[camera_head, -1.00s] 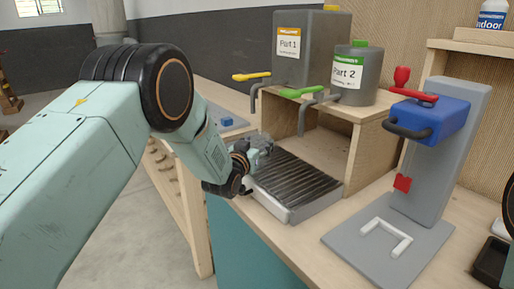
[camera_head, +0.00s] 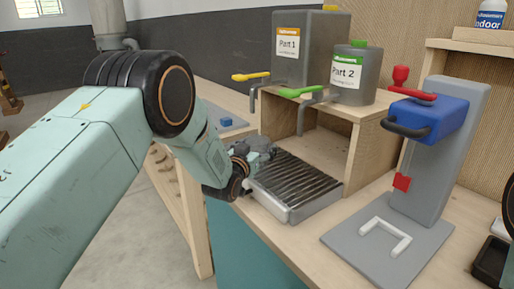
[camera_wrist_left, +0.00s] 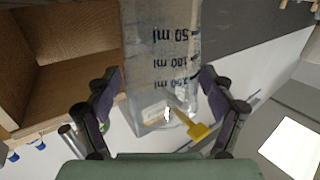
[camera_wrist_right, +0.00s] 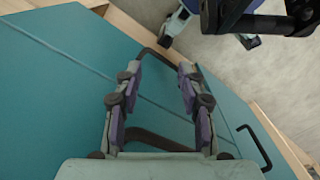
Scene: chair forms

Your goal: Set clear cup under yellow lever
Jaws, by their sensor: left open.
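The clear cup (camera_wrist_left: 160,45) with ml marks stands between the spread fingers of my left gripper (camera_wrist_left: 160,78) in the left wrist view. The fingers show apart on both sides of it. In the head view my left gripper (camera_head: 262,150) is at the near left edge of the ribbed drip tray (camera_head: 284,207), and I cannot make out the cup there. The yellow lever (camera_head: 251,76) is on the grey Part 1 container (camera_head: 311,62), above and behind; it also shows in the left wrist view (camera_wrist_left: 197,133). My right gripper (camera_wrist_right: 160,68) is open and empty before a teal cabinet.
The green lever (camera_head: 301,92) is on the Part 2 container (camera_head: 356,87). A wooden shelf (camera_head: 325,150) holds both. A blue and grey press (camera_head: 440,150) with a red lever stands at the right. A black handle (camera_wrist_right: 258,148) sticks out from the cabinet.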

